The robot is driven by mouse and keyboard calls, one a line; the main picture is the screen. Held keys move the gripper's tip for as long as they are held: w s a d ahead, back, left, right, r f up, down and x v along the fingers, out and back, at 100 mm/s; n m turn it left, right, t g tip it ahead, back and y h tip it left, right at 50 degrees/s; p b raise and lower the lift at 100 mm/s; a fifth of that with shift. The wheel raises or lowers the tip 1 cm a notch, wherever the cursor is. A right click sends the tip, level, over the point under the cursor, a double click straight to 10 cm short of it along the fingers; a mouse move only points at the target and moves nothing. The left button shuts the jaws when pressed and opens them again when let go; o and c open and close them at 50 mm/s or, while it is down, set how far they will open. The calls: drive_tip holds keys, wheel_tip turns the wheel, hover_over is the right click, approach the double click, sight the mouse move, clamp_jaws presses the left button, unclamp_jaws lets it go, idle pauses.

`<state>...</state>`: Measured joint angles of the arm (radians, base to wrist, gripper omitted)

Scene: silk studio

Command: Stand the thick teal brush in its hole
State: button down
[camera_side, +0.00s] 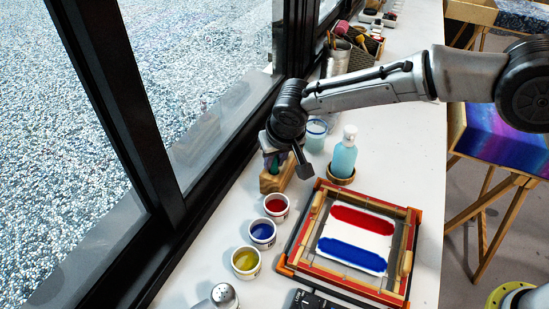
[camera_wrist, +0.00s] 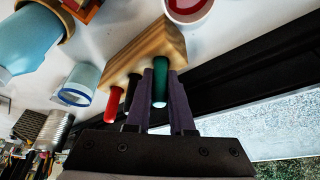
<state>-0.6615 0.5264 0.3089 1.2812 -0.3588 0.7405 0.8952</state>
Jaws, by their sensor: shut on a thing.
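The teal brush (camera_wrist: 159,92) is a thick, dark green-teal handle between my gripper's two fingers (camera_wrist: 161,100) in the wrist view. My gripper is shut on it. The brush's far end meets the face of the wooden block (camera_wrist: 150,45); I cannot tell how deep it sits in a hole. A red handle (camera_wrist: 110,97) and a black handle (camera_wrist: 132,90) stand in the same block beside it. In the side view the block (camera_side: 272,184) is by the window, with the teal brush (camera_side: 274,164) just above it, and my wrist hides part of this.
A blue bottle (camera_side: 344,157) and a glass jar (camera_side: 316,133) stand right of the block. Pots of red (camera_side: 276,205), blue (camera_side: 262,232) and yellow (camera_side: 246,261) paint line the near side. A framed silk (camera_side: 355,238) lies at the right. The window frame is close on the left.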

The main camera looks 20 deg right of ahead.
drive_tip(key=shift+f, duration=0.15)
drive_tip(key=c, duration=0.7)
unclamp_jaws()
drive_tip(key=v, duration=1.4)
drive_tip(key=shift+w, duration=0.1)
